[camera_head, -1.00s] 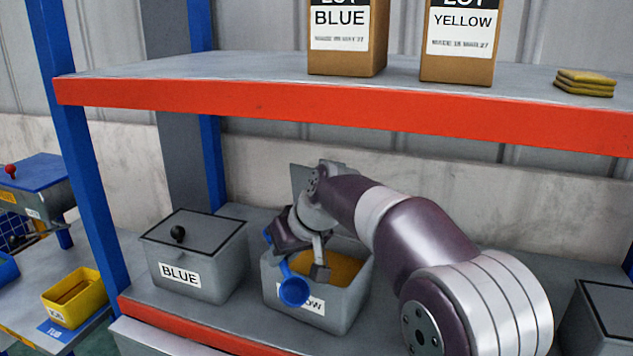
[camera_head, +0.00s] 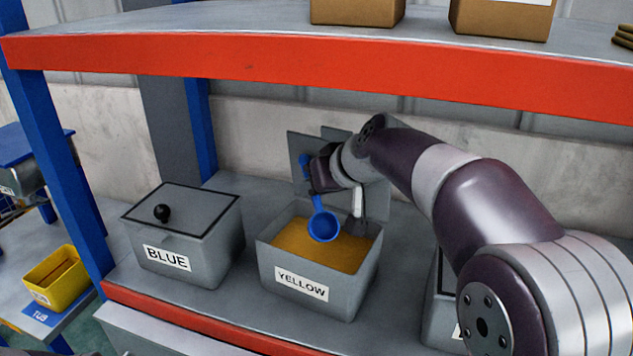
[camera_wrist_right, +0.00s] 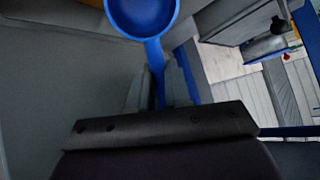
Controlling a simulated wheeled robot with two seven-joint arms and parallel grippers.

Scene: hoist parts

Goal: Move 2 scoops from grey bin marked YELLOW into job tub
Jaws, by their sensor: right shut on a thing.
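The grey bin marked YELLOW (camera_head: 275,268) stands open on the lower shelf, with loose orange-yellow material (camera_head: 300,245) inside. My right gripper (camera_head: 311,178) is shut on the handle of a blue scoop (camera_head: 323,227). The scoop hangs with its bowl over the bin opening, in line with the fill; I cannot tell if it touches it. Its bowl shows blue inside, with no material visible. The scoop (camera_wrist_right: 142,14) also shows beyond the fingers in the right wrist view. The yellow job tub (camera_head: 72,290) sits at the lower left, by a blue TUB marking. My left gripper is not in view.
A lidded grey bin marked BLUE (camera_head: 200,250) stands left of the YELLOW bin. Another grey bin (camera_head: 440,300) is partly hidden by my right arm. The red-edged upper shelf (camera_head: 300,75) runs above, and a blue post (camera_head: 60,160) stands between the bins and the tub.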

